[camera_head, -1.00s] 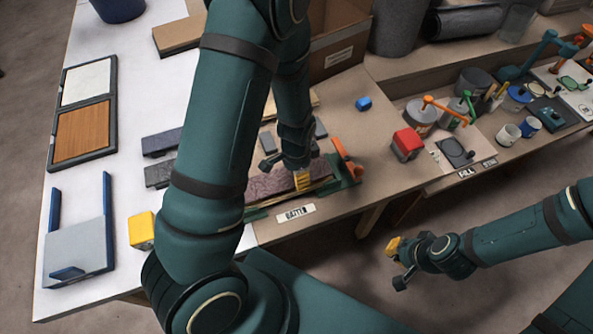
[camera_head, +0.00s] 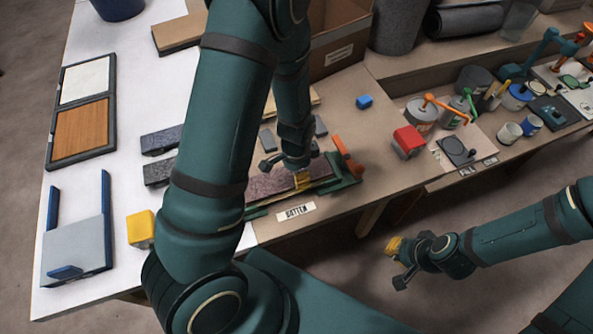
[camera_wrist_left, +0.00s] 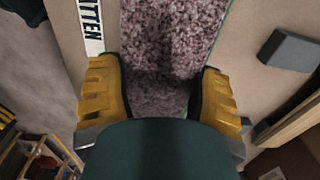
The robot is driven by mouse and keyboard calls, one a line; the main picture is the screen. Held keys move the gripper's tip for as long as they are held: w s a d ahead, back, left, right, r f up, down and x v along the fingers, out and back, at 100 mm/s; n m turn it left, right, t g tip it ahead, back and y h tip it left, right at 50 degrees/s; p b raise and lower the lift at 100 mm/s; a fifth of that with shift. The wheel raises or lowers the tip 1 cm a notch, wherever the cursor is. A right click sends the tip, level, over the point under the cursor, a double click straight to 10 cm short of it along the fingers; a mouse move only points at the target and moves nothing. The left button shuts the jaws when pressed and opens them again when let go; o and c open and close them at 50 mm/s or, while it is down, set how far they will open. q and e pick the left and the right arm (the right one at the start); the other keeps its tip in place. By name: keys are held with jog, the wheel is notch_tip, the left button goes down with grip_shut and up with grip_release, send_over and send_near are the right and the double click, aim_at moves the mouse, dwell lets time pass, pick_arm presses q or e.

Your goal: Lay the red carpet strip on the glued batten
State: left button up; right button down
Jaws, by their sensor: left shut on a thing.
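The dull red, speckled carpet strip (camera_head: 272,184) lies lengthwise over the green holder (camera_head: 345,182) behind the BATTEN label (camera_head: 296,211). My left gripper (camera_head: 302,181) is shut on the strip near its right part. In the left wrist view, the strip (camera_wrist_left: 170,55) runs between the two yellow fingers (camera_wrist_left: 160,95). The batten and its glue are hidden, and I cannot tell whether the strip touches it. My left arm covers the strip's left end. My right gripper (camera_head: 395,262) hangs off the table's front edge, away from the strip; its opening is unclear.
An orange clamp (camera_head: 347,156) stands at the holder's right end. Grey blocks (camera_head: 268,140) lie behind it. A red block (camera_head: 407,142), a blue block (camera_head: 364,102) and paint tins (camera_head: 421,116) are further right. A yellow block (camera_head: 141,229) stands at left.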

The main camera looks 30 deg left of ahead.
pick_arm(q)
jog(key=shift+f+b, duration=0.3)
jog(key=shift+f, duration=0.15)
dwell(0.4)
jog(key=o, duration=1.2)
jog(key=shift+r, duration=0.1)
jog(key=shift+r+p, duration=2.95)
jog(key=shift+r, duration=0.5)
